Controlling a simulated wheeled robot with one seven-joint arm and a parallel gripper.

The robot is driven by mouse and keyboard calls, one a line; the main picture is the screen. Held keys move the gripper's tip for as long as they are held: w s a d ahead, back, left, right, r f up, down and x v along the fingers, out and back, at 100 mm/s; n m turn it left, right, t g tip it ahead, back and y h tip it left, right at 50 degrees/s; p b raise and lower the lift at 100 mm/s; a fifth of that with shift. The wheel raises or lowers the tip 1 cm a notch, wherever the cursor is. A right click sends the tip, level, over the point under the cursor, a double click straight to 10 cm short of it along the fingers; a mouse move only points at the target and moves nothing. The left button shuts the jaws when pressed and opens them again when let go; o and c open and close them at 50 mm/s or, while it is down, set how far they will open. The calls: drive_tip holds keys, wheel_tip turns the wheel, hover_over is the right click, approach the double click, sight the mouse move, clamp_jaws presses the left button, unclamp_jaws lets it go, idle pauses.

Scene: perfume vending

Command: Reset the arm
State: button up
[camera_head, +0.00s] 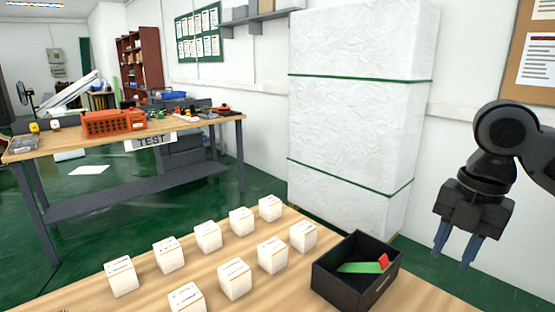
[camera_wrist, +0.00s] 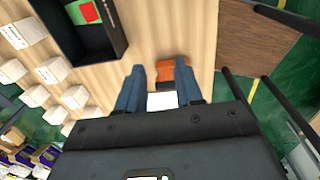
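My gripper (camera_head: 454,246) hangs at the right of the head view, fingers pointing down, in the air to the right of the black box. Its two blue fingers stand apart in the wrist view (camera_wrist: 158,78), with nothing held between them. Below and beyond the fingers, the wrist view shows an orange object (camera_wrist: 173,72) and a white object (camera_wrist: 162,101), partly hidden by my gripper.
A black open box (camera_head: 340,286) with a green and red item (camera_head: 362,267) stands on the wooden table (camera_head: 420,297). Several white boxes (camera_head: 235,279) stand in rows left of it. A white wrapped stack (camera_head: 350,130) stands behind. A TEST table (camera_head: 215,125) is at back left.

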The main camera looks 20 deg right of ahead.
drive_tip(key=w+a+r+m+t+y, duration=0.1)
drive_tip(key=w+a+m+t+y, duration=0.25)
drive_tip(key=a, duration=0.55)
drive_tip(key=w+a+m+t+y, duration=0.2)
drive_tip(key=w+a+m+t, duration=0.25)
drive_tip(key=a, duration=0.55)
drive_tip(key=w+a+r+m+t+y, duration=0.15)
drive_tip(key=w+a+m+t, duration=0.3)
drive_tip(key=a, duration=0.45)
drive_tip(key=s+f+m+t+h, duration=0.1)
drive_tip(key=s+f+m+h, duration=0.3)
drive_tip(key=s+f+m, duration=0.45)
drive_tip(key=s+f+m+t+h, duration=0.1)
drive_tip(key=s+f+m+h, duration=0.35)
drive_tip(key=s, duration=0.75)
drive_tip(key=s+d+n, duration=0.2)
drive_tip(key=s+d, duration=0.1)
drive_tip(key=s, duration=0.6)
drive_tip(key=s+d+n, duration=0.1)
drive_tip(key=s+d, duration=0.3)
drive_tip(key=s, duration=0.6)
drive_tip(key=shift+f+n+y, duration=0.15)
drive_tip(key=shift+n+y, duration=0.2)
drive_tip(key=shift+y, duration=0.1)
